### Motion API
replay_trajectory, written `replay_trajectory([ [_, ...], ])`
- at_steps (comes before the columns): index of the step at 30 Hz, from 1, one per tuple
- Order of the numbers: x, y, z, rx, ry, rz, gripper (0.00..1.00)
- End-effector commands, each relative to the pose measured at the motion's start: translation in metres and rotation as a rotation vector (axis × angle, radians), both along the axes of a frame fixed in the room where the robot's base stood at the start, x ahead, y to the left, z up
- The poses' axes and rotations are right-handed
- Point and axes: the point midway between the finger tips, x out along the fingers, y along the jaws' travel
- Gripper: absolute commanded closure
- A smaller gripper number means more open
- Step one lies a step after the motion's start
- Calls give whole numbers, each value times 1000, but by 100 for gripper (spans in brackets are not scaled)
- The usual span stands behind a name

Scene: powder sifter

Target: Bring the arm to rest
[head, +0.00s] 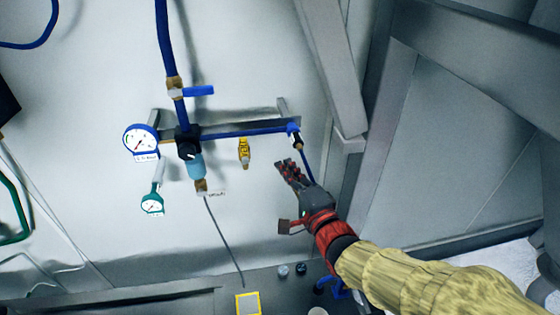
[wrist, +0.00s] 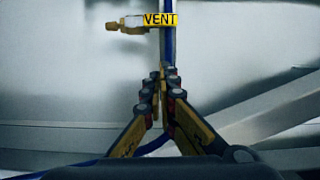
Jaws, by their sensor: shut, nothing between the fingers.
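My gripper (head: 284,167) is at the end of my arm, in front of the wall panel, just below the right end of the blue pipe. In the wrist view my gripper (wrist: 163,72) has its fingertips together with nothing between them. A brass fitting with a yellow VENT label (wrist: 160,20) is in line beyond the fingertips. In the head view a yellow tag (head: 244,152) hangs under the pipe, left of the gripper and apart from it.
A blue-handled valve (head: 198,91), a large gauge (head: 141,142) and a smaller green gauge (head: 152,204) are on the panel at left. Grey metal beams (head: 334,70) stand close at right. A dark ledge (head: 265,283) with small knobs runs below. Bare wall lies around the pipes.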

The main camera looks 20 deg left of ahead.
Motion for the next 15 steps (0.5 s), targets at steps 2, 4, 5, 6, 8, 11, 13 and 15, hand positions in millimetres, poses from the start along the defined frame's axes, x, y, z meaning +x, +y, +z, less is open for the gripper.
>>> replay_trajectory([
  [2,-4,-5,0,0,0,-1,100],
  [4,-7,-7,0,1,1,-1,100],
  [5,-7,-8,0,1,1,-1,100],
  [6,-8,-8,0,1,0,-1,100],
  [8,-8,-9,0,-1,-1,-1,100],
  [11,-8,-9,-1,-28,-25,-1,100],
  [13,-7,-10,-9,-98,-49,-4,100],
  [15,-5,-14,-30,-224,-66,-13,100],
])
